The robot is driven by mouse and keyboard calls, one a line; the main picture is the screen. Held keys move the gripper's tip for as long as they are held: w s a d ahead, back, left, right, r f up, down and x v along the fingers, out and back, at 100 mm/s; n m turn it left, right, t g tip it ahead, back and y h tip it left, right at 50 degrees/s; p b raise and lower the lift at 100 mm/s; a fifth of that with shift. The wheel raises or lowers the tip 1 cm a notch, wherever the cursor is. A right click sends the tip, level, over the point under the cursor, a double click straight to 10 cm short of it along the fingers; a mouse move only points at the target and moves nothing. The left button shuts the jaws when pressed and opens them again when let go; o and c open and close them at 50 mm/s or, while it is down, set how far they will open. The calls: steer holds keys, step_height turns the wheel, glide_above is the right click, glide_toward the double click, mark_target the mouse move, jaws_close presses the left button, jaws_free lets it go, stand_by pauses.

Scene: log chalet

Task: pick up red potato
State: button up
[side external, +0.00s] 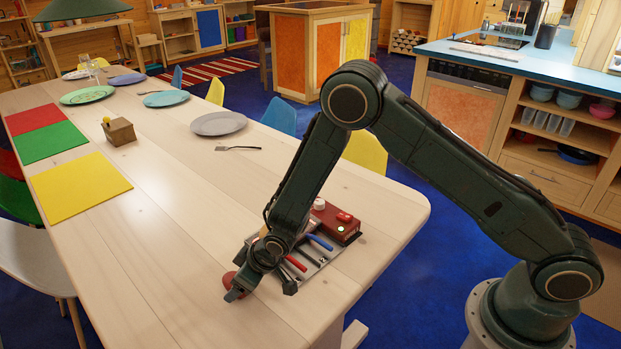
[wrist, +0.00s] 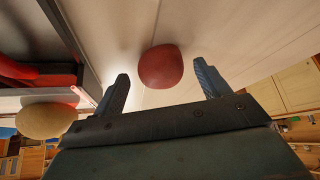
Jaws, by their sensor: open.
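The red potato (wrist: 160,66) lies on the pale wooden table and shows between and just beyond my two fingers in the wrist view. In the side external view, the red potato (side external: 229,280) is partly hidden behind my gripper (side external: 240,288). My gripper, which also shows in the wrist view (wrist: 162,88), is open, with one finger on each side of the potato's line and clear space between each finger and it.
A tan, rounded object (wrist: 45,121) is at the left of the wrist view. A grey tray (side external: 318,258) with red- and blue-handled tools and a red box (side external: 336,222) are right beside my gripper. The table's left front is clear.

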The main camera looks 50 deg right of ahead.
steer(key=shift+w+a+f, duration=0.1)
steer(key=shift+w+f, duration=0.15)
steer(key=shift+f, duration=0.1)
stand_by(0.3)
steer(key=c, duration=1.1)
steer(key=shift+r, duration=0.15)
step_height(320, 180, up, 20)
steer(key=shift+f, duration=0.1)
stand_by(0.6)
